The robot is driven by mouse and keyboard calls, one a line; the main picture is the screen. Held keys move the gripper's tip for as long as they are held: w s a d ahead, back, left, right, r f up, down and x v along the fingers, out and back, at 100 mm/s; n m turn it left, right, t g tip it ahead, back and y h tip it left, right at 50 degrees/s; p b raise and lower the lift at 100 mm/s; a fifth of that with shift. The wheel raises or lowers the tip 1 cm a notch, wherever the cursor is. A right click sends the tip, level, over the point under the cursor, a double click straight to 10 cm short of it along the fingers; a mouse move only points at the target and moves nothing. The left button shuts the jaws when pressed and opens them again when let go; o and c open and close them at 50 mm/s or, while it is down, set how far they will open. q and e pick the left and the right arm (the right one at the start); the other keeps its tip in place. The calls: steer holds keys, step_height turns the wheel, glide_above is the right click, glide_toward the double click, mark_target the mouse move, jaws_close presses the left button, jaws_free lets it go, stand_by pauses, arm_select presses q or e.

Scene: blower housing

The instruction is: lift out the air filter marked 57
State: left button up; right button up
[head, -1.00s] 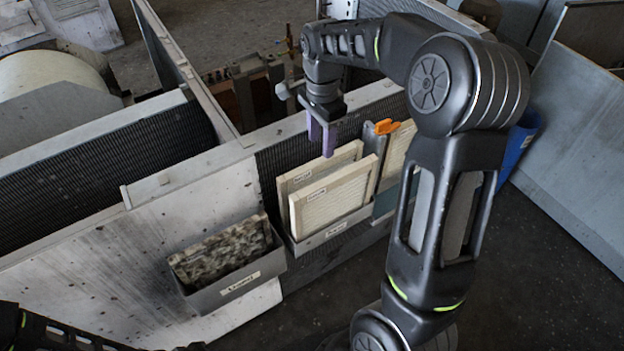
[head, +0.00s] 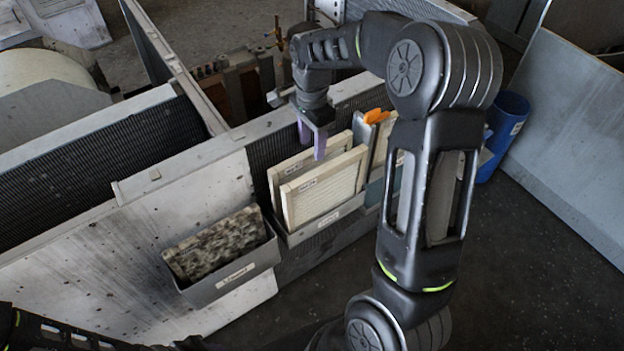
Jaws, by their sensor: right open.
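Two pale framed air filters stand upright in a grey holder (head: 325,222) on the housing wall: a front filter (head: 325,190) and a rear filter (head: 290,168). Each has a small label on its top left, too small to read, so I cannot tell which is marked 57. My right gripper (head: 312,145) is open, its purple fingers pointing down just above the rear filter's top edge. I cannot tell whether they touch it. My left arm shows only at the bottom left corner; its gripper is out of view.
A grey labelled bin (head: 235,280) left of the holder has a dirty, mottled filter (head: 215,243) in it. An orange clip-like part (head: 376,116) and another pale filter stand to the right, partly behind my right arm. A blue bin (head: 505,130) stands on the floor.

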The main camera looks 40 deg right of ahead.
mark_target(312, 151)
step_height(312, 151, down, 4)
steer(key=shift+f, duration=0.1)
stand_by(0.6)
jaws_close()
stand_by(1.3)
